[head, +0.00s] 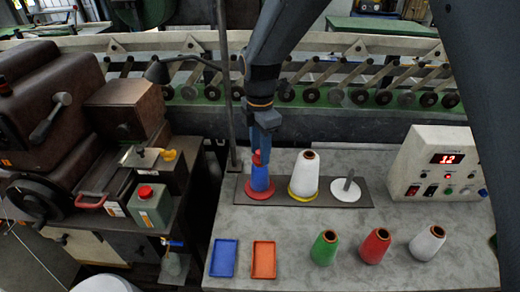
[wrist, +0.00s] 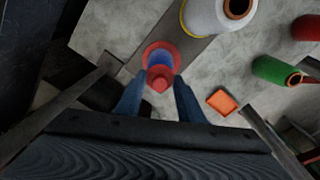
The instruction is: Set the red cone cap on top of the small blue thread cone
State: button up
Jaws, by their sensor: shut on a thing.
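The small blue thread cone (head: 260,179) stands upright on a red round base (head: 259,194) at the left end of a grey plate on the table. The red cone cap (head: 257,158) is at the top of the blue cone. My gripper (head: 260,152) points down from above and is shut on the cap. In the wrist view the cap (wrist: 160,80) sits between the two blue fingers (wrist: 160,88), with the blue cone (wrist: 159,60) right behind it. I cannot tell whether cap and cone touch.
A large white cone (head: 304,174) on a yellow base stands close to the right, then a bare peg (head: 348,184). A thin upright pole (head: 229,90) is close to the left. A control box (head: 437,165) stands right.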

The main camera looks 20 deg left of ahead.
jog(key=shift+f, duration=0.6)
jog(key=o, duration=1.1)
jog(key=shift+r+b, duration=1.3)
jog(key=shift+r, duration=2.65)
jog(key=shift+d, duration=0.1)
